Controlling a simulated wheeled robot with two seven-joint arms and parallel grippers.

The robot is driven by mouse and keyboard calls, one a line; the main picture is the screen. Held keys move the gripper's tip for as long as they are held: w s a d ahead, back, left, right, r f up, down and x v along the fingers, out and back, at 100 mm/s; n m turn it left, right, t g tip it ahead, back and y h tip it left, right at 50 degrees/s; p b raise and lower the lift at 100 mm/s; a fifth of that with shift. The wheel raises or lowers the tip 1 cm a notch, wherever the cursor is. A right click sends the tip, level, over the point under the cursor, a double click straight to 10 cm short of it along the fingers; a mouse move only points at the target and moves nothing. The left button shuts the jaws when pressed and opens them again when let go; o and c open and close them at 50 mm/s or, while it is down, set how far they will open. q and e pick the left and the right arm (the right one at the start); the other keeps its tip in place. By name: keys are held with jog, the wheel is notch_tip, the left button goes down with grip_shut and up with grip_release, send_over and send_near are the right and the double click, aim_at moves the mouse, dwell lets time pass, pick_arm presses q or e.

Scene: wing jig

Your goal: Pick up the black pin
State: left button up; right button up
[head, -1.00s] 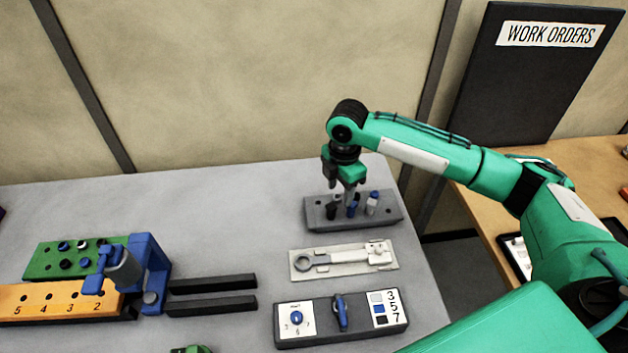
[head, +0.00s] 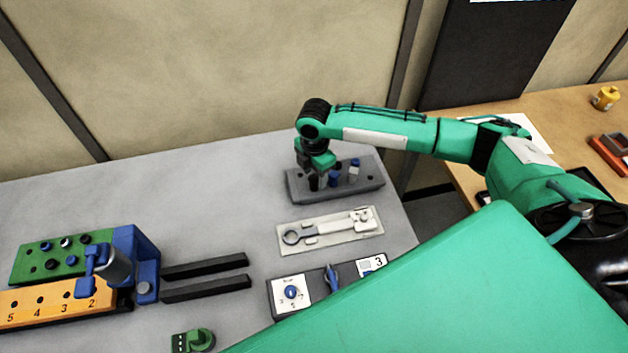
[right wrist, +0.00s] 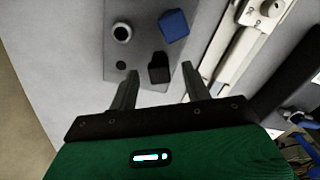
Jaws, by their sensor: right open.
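The grey pin block (head: 364,186) stands at the back right of the table and holds a black pin (head: 314,183), a blue pin (head: 334,179) and a white pin (head: 353,173). My right gripper (head: 315,172) is over the left end of the block, at the black pin. The blue pin (right wrist: 173,26) and the white pin (right wrist: 122,32) stand farther off. My left gripper is not in view.
A pale tray with a wrench (head: 318,232) lies in front of the block, and a switch panel (head: 292,292) is nearer. Left are a blue clamp (head: 147,262), black rails (head: 205,266), a green block (head: 30,262) and an orange numbered block (head: 55,305). The middle back table is clear.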

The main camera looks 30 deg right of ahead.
aim_at(314, 178)
jog(key=shift+f+p, duration=0.65)
jog(key=shift+f, duration=1.35)
grip_shut()
jog(key=shift+r, duration=0.1)
